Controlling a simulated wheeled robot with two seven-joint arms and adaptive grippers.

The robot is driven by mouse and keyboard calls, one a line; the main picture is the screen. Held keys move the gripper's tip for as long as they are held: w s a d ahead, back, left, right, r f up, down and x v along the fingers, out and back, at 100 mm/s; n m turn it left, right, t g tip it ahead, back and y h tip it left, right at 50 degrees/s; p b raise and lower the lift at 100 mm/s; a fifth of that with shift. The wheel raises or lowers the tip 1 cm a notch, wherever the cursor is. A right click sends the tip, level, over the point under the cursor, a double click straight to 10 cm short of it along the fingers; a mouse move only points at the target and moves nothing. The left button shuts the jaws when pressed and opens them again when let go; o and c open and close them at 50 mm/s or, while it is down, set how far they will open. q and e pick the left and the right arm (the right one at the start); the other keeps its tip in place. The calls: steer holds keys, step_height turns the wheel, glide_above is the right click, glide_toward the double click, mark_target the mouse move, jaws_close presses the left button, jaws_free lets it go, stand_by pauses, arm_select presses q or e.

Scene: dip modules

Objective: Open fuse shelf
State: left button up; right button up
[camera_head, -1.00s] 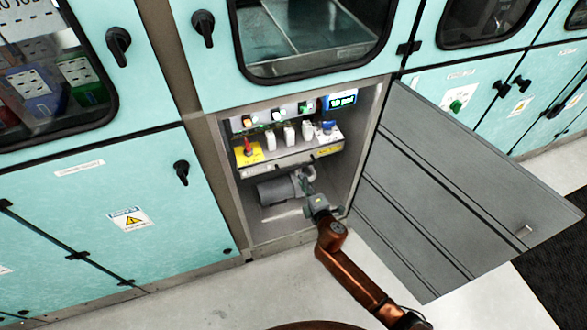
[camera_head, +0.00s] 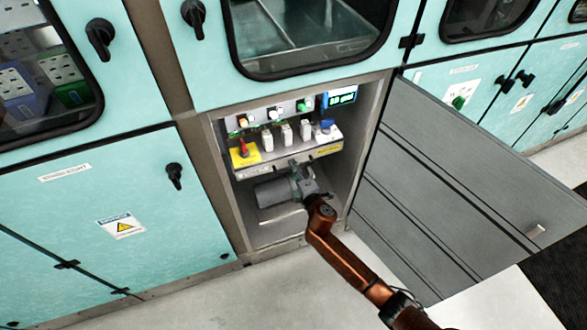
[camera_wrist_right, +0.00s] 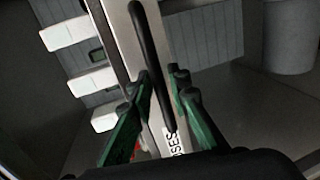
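The fuse shelf (camera_head: 262,171) is a pale ledge with white fuses and a red switch on it, inside the open cabinet. Its front panel (camera_wrist_right: 122,30) shows in the right wrist view with a long black handle (camera_wrist_right: 149,55) and a label reading "SES". My right gripper (camera_head: 296,166) is at the shelf's front edge. In the wrist view its green fingers (camera_wrist_right: 160,80) are apart, one on each side of the handle's line, with gaps showing beside the handle. Whether a finger touches it I cannot tell. My left gripper is not in view.
The grey cabinet door (camera_head: 455,165) stands wide open to the right. A grey cylinder (camera_head: 272,192) lies in the compartment below the shelf. Buttons and a small display (camera_head: 342,96) sit above it. The floor in front is clear.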

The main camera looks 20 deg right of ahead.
jaws_close()
steer(key=shift+s+a, duration=0.1)
steer(key=shift+s, duration=0.05)
stand_by(0.4)
